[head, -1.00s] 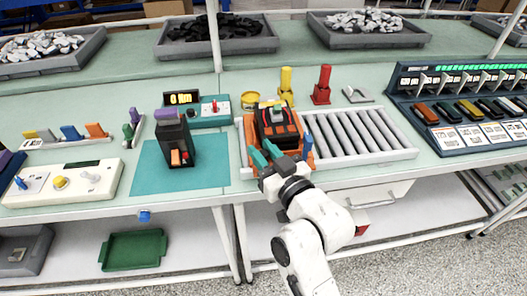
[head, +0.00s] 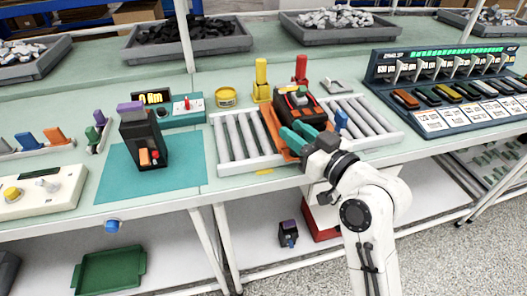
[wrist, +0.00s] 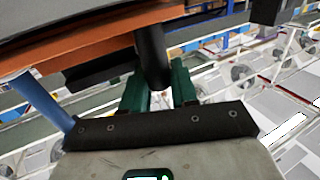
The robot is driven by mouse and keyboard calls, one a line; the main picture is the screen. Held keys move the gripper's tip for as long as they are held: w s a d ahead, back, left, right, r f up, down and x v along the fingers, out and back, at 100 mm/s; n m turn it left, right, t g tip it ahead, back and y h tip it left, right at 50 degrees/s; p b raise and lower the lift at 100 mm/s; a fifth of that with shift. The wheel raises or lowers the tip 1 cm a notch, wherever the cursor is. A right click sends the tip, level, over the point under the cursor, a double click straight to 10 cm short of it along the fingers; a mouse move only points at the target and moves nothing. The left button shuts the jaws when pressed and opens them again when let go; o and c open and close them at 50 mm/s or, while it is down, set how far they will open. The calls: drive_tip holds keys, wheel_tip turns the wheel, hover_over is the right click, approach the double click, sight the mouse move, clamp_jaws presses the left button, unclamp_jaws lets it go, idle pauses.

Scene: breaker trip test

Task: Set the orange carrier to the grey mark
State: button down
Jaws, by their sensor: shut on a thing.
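The orange carrier (head: 272,131) sits on the roller track (head: 236,140), with rollers bare on both sides of it. A black device with orange and red parts (head: 298,103) rides on it. My gripper (head: 297,138) reaches in from the front right, its green fingers shut on the carrier's dark handle. In the wrist view the dark handle (wrist: 152,58) stands between the green fingers, under the carrier's orange edge (wrist: 92,42). I cannot make out a grey mark; my arm covers part of the rail.
A blue peg (head: 341,120) stands just right of the carrier. Yellow (head: 262,82) and red (head: 300,70) posts stand behind the track. A breaker panel (head: 440,90) is at right. A black device (head: 143,135) stands on a teal mat (head: 110,182) at left.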

drive_tip(key=w+d+b, duration=0.1)
drive_tip(key=d+b, duration=0.1)
drive_tip(key=d, duration=0.3)
drive_tip(key=w+d+b, duration=0.2)
drive_tip(key=d, duration=0.3)
drive_tip(key=w+d+b, duration=0.1)
drive_tip(key=d+b, duration=0.1)
drive_tip(key=d, duration=0.3)
drive_tip(key=shift+w+d+f, duration=0.1)
drive_tip(key=shift+w+d, duration=0.05)
drive_tip(key=shift+w, duration=0.05)
drive_tip(key=shift+w+d, duration=0.1)
drive_tip(key=shift+d, duration=0.3)
drive_tip(key=c, duration=1)
unclamp_jaws()
drive_tip(key=shift+d, duration=0.15)
drive_tip(key=v, duration=1)
drive_tip(key=shift+s+d, duration=0.15)
drive_tip(key=shift+s, duration=0.15)
